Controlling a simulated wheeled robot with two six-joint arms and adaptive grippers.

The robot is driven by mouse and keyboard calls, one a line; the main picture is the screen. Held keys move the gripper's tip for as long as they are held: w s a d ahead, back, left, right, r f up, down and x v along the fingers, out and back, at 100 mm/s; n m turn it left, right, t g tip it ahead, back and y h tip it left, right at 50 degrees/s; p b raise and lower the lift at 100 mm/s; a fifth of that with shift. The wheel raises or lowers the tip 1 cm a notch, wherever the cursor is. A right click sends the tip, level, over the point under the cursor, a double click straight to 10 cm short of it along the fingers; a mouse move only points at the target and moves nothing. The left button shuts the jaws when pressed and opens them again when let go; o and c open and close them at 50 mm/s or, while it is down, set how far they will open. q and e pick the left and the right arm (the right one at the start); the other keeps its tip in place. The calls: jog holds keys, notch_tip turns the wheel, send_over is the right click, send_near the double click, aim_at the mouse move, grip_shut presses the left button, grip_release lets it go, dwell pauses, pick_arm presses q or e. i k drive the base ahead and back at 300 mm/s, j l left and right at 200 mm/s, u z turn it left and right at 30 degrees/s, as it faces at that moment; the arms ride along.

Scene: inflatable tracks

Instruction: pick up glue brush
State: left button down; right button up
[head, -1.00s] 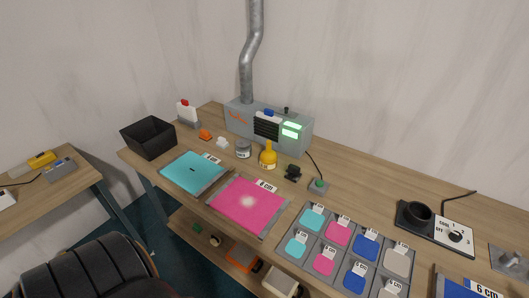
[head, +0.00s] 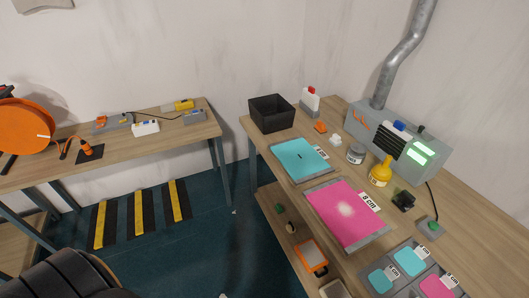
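I cannot make out a glue brush for certain in the head view. A small grey jar (head: 356,154) with a label stands on the right workbench. A yellow bottle (head: 380,172) with a narrow neck stands just right of it. A small white item (head: 335,140) and an orange item (head: 320,127) lie to the left of the jar. Neither of my grippers is in view.
The workbench (head: 478,208) also bears a black open bin (head: 271,113), a cyan sheet (head: 300,158), a pink sheet (head: 343,212) and a grey machine (head: 398,140) with a pipe. Another table (head: 70,165) stands at left. Dark floor (head: 215,255) lies between them.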

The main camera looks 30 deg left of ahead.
aim_at(384, 171)
jog(key=z, duration=0.2)
jog(key=i+j+z, duration=0.15)
jog(key=j+z, duration=0.2)
jog(key=i+j+z, duration=0.1)
jog(key=j+z, duration=0.25)
jog(key=j, duration=0.2)
jog(key=j+z, duration=0.35)
jog(key=j, duration=0.15)
